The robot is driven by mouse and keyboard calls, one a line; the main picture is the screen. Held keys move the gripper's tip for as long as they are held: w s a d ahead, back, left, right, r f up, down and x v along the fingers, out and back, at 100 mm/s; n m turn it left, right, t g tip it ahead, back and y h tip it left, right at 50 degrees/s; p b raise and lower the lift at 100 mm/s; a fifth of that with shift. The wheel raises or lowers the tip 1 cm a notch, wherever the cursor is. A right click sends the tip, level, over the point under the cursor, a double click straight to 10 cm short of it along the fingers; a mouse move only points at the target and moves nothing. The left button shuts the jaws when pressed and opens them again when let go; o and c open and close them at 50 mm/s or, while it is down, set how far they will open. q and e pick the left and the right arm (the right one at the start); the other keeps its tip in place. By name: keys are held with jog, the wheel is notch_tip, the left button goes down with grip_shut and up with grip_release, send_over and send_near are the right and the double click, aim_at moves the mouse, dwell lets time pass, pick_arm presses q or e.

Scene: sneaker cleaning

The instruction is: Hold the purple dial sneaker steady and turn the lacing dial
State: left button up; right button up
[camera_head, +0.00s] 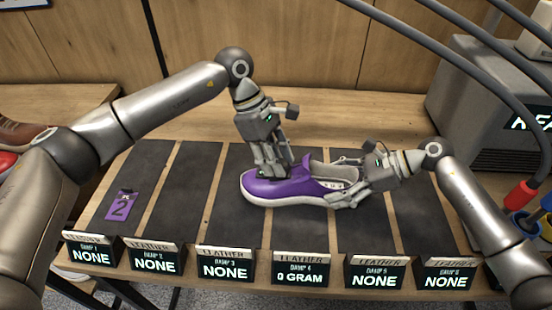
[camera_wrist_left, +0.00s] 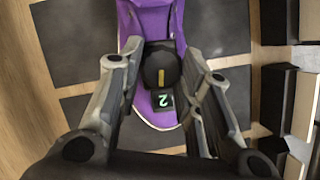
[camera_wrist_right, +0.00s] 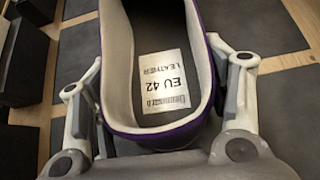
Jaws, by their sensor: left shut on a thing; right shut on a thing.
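The purple dial sneaker (camera_head: 292,189) lies sole down across the dark mats, toe to the left. My left gripper (camera_head: 272,168) comes from above, shut on the black lacing dial (camera_wrist_left: 161,67) on its front upper. My right gripper (camera_head: 345,190) is shut on the heel end of the sneaker, one finger on each side. The right wrist view shows the open collar and an insole label (camera_wrist_right: 163,82) reading EU 42 LEATHER. The fingertips are partly hidden.
A purple card (camera_head: 121,206) marked 2 lies on the far left mat. Several labelled displays line the front edge; one (camera_head: 304,276) reads 0 GRAM. A grey machine (camera_head: 490,95) with cables stands at the right. Other shoes (camera_head: 22,134) sit at the left edge.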

pick_arm(q)
jog(key=shift+w+d+m+g+y, duration=0.1)
jog(key=shift+m+g+y, duration=0.15)
jog(key=shift+m, duration=0.75)
jog(key=shift+w+m+g+y, duration=0.15)
jog(key=shift+m+g, duration=0.2)
jog(key=shift+m, duration=0.65)
jog(key=o, duration=1)
jog(key=shift+o, duration=0.2)
jog(key=shift+r, duration=0.1)
jog(key=v, duration=1.1)
jog(key=shift+w+r, duration=0.2)
jog(key=shift+r, duration=0.15)
pick_arm(e)
jog(key=o, duration=1.3)
